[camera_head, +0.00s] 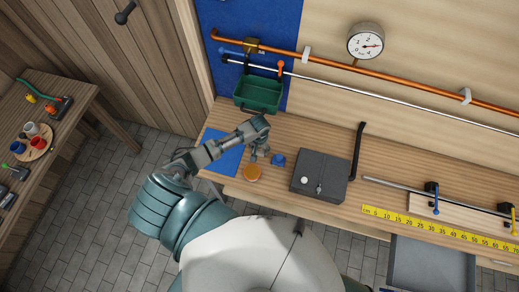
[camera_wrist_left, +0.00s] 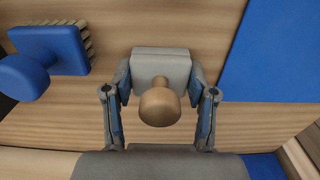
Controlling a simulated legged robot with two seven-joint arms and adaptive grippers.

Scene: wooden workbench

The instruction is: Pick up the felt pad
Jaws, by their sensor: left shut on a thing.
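The felt pad (camera_wrist_left: 160,68), a light grey block with a round wooden knob, sits between the fingers of my left gripper (camera_wrist_left: 160,108) in the left wrist view. The fingers are shut on it from both sides. Wood grain shows around it; I cannot tell whether it touches the bench or is just above it. In the head view my left gripper (camera_head: 259,155) is low over the bench, and it hides most of the pad. My right gripper is not in view.
A blue brush (camera_wrist_left: 45,50) lies close beside the pad, also in the head view (camera_head: 278,160). A blue mat (camera_head: 222,155), an orange round item (camera_head: 252,173), a green bin (camera_head: 259,94) and a dark grey box (camera_head: 322,176) are near. A yellow ruler (camera_head: 440,230) lies farther right.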

